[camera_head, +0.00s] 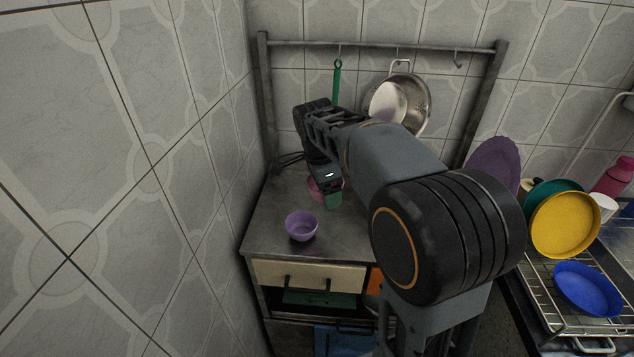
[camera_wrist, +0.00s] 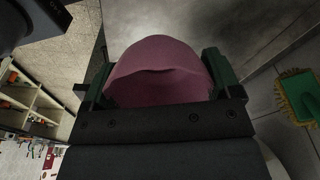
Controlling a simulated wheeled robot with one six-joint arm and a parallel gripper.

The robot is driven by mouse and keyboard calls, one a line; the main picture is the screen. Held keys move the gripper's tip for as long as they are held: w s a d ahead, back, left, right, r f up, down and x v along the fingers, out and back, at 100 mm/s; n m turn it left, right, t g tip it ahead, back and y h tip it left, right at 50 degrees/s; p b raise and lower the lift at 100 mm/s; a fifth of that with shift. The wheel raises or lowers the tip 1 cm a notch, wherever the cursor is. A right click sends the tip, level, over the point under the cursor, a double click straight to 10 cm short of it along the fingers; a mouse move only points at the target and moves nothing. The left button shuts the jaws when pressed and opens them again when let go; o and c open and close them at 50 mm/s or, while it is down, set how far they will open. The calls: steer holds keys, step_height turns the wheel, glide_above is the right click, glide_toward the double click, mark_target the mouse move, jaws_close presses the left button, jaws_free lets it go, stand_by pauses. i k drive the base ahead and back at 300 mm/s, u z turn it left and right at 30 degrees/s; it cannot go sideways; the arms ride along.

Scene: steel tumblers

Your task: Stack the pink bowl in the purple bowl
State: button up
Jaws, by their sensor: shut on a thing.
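The pink bowl (camera_head: 316,189) is in my gripper (camera_head: 329,196), behind and a little right of the purple bowl in the head view. My gripper hides much of it there. In the wrist view the pink bowl (camera_wrist: 160,80) fills the space between the two green fingers of my gripper (camera_wrist: 157,70), which are shut on it. I cannot tell whether its base touches the counter. The purple bowl (camera_head: 301,227) stands upright and looks empty near the front edge of the steel counter, apart from the pink bowl.
The steel counter (camera_head: 268,224) has free room around the purple bowl, with a tiled wall at left. A colander (camera_head: 399,104) and green utensil (camera_head: 337,84) hang behind. Plates, including a yellow one (camera_head: 565,224), stand at right. A green brush (camera_wrist: 300,94) shows in the wrist view.

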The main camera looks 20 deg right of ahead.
mark_target(302, 231)
steer(key=k, duration=1)
